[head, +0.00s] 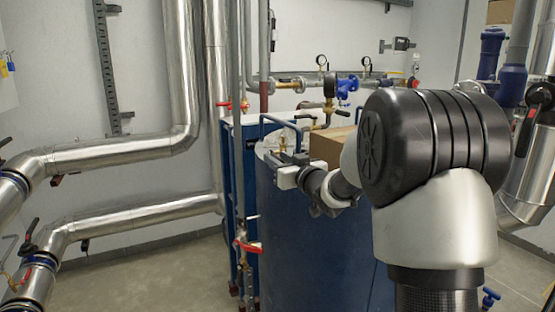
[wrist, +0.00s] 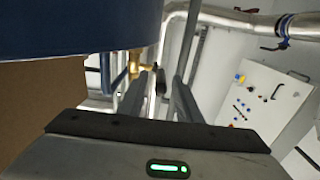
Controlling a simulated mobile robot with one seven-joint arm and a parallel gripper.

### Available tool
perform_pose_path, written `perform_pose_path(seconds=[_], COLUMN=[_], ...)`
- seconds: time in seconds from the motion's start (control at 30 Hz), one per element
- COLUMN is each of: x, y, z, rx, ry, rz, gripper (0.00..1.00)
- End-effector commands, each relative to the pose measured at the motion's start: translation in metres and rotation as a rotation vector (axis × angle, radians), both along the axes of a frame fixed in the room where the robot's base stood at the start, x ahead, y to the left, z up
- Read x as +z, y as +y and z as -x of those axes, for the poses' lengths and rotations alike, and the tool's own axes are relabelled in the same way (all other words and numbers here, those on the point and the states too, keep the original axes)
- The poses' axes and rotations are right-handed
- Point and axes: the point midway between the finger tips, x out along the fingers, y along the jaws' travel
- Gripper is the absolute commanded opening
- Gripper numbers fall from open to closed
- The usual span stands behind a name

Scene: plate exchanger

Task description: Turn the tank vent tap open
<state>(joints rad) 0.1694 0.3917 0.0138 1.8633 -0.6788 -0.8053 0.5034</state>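The tank vent tap is a small brass fitting (head: 282,144) at the top of the blue tank (head: 315,240). In the wrist view its brass body (wrist: 136,64) shows just beyond the fingers. My gripper (head: 285,158) is at the tank's top edge, close beside the tap. In the wrist view the two dark fingers of my gripper (wrist: 160,92) stand apart, with a gap between them. A small dark part, perhaps the tap's handle, shows in that gap; I cannot tell whether the fingers touch it. The tap's lever is mostly hidden in the head view.
A cardboard box (head: 328,146) sits on the tank behind my gripper. A thin vertical pipe with a red-handled valve (head: 248,246) runs just left of the tank. Large silver pipes (head: 130,215) fill the left side. Gauges and pipework (head: 335,85) run along the back wall.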

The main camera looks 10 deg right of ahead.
Motion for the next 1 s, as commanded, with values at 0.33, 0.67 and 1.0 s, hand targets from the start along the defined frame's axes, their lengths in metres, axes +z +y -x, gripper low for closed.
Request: perform_pose_path(seconds=[0.33,0.67,1.0], x=[0.0,0.0002,0.0038], y=[0.0016,0.0014,0.0089], z=[-0.0047,-0.0045,-0.0042], rx=[0.0,0.0,0.001], ry=[0.0,0.0,0.016], rz=[0.0,0.0,0.006], gripper=[0.31,0.0,0.0])
